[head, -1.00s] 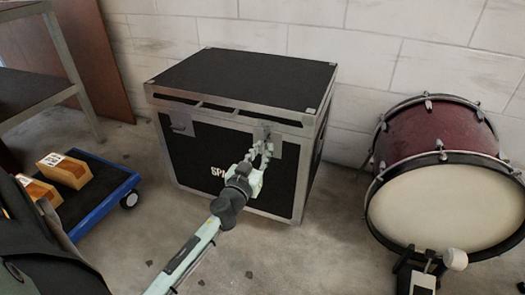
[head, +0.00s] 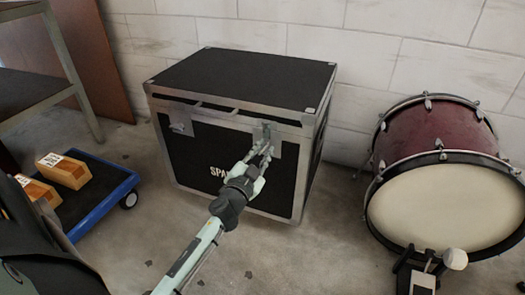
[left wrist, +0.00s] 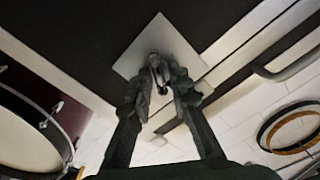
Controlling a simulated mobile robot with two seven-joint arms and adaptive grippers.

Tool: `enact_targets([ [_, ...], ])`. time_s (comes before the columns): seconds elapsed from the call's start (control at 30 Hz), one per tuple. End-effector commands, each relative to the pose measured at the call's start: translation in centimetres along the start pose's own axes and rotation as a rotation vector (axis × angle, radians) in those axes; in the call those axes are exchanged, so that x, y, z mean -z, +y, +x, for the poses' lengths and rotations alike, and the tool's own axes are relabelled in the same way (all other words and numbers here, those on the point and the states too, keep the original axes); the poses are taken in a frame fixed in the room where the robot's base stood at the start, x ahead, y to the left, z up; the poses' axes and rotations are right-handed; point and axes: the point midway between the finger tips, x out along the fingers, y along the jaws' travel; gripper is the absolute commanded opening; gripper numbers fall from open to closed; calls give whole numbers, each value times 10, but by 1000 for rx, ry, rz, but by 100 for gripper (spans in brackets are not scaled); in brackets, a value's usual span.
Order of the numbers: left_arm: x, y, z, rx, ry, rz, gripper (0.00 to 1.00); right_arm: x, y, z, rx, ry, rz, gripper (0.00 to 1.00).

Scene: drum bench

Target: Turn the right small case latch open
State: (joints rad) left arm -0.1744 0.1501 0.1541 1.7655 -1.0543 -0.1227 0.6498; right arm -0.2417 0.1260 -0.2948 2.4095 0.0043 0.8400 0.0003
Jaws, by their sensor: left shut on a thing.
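A black flight case (head: 240,80) with silver metal edges stands on the floor against the wall, its lid down. The right small case latch (head: 266,130) sits on the case front near its right corner, on a pale plate. My left gripper (head: 266,146) is at this latch, shut on its small turning piece. In the left wrist view the latch (left wrist: 158,66) shows between the two fingertips (left wrist: 160,84), on the square plate (left wrist: 135,62). The fingers partly hide it. The left small latch (head: 180,124) is on the case front, farther left. My right gripper is not in view.
A dark red bass drum (head: 440,160) with a pedal (head: 425,268) stands to the right. A blue-edged trolley (head: 112,197) with wooden blocks (head: 66,171) is on the left, beside a shelf (head: 30,92). The floor between the case and drum is clear.

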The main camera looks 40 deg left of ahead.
Motion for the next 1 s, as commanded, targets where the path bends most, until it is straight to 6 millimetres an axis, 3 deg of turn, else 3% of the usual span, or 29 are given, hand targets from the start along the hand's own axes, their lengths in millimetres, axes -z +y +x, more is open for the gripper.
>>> enact_targets([
  [0.7,-2,4,-1,-2,-1,673,0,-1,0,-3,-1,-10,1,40],
  [1.0,-3,5,-1,-2,-2,877,0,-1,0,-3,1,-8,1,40],
])
